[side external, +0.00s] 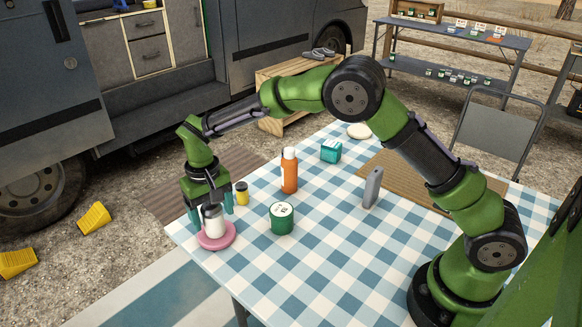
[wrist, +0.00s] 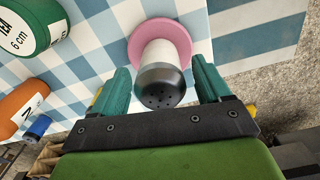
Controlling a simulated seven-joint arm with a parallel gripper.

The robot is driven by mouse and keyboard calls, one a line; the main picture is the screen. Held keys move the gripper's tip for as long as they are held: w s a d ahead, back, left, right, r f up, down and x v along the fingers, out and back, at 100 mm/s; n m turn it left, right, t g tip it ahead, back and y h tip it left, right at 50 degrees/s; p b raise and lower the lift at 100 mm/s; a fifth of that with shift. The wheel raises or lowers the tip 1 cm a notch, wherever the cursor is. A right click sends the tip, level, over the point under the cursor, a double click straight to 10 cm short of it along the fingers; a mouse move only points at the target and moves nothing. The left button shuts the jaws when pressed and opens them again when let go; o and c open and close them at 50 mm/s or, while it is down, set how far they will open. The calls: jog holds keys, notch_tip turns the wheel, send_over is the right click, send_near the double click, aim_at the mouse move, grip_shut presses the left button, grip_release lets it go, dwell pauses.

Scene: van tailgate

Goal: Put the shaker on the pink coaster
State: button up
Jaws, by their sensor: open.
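The shaker (side external: 213,220) has a white body and a dark top with holes, clear in the wrist view (wrist: 160,87). It stands upright on the pink coaster (side external: 217,241), near the table corner; the coaster also shows in the wrist view (wrist: 178,29). My gripper (side external: 211,212) is low over the shaker, with its teal fingers on either side of it. In the wrist view my gripper (wrist: 163,82) is open, with a gap visible between each finger and the shaker.
A green tin (side external: 282,218), a small yellow jar (side external: 242,194) and an orange bottle (side external: 289,172) stand nearby. A teal box (side external: 330,151) and a grey upright object (side external: 372,188) are farther off. The checked table in front of the tin is clear.

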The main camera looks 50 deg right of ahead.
notch_tip(320, 180, up, 10)
jog(key=shift+r, duration=0.25)
jog(key=s+d+r+t+y, duration=0.2)
jog(key=s+d+r+t, duration=0.1)
jog(key=s+d+r, duration=0.7)
jog(key=s+d+m+t, duration=0.1)
jog(key=s+d+t, duration=0.1)
jog(key=s, duration=0.6)
jog(key=s+d+f+m+t, duration=0.1)
jog(key=s+d+t, duration=0.1)
jog(key=s, duration=0.6)
